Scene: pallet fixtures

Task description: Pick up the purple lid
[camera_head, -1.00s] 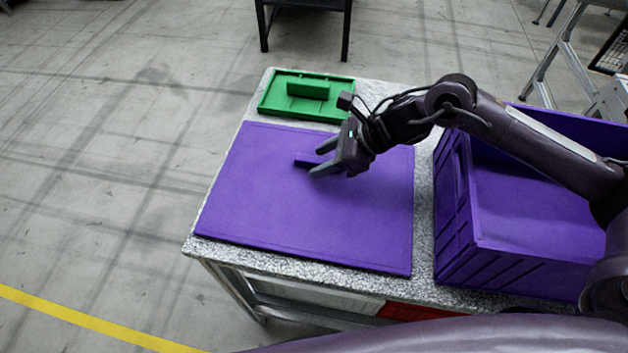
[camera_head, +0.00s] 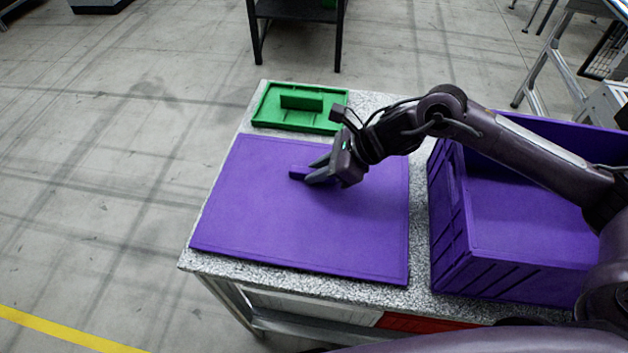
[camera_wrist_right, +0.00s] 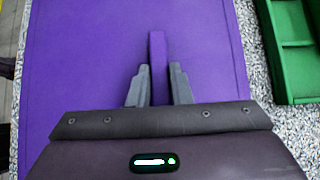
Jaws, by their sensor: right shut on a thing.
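The purple lid (camera_head: 300,235) lies flat on the speckled table, with a raised bar handle (camera_head: 298,173) near its middle. My right gripper (camera_head: 318,175) reaches in from the right and is shut on that handle. In the right wrist view, the purple handle (camera_wrist_right: 157,52) stands between the two dark fingers of the gripper (camera_wrist_right: 158,85), and the lid (camera_wrist_right: 85,75) spreads out beneath. The lid appears to rest on the table. My left gripper is not in view.
A purple crate (camera_head: 450,240) stands close to the lid's right. A green lid-like tray (camera_head: 268,105) with its own handle lies behind the lid and shows at the right wrist view's right edge (camera_wrist_right: 296,88). The speckled table top (camera_head: 416,275) shows a narrow bare strip between lid and crate.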

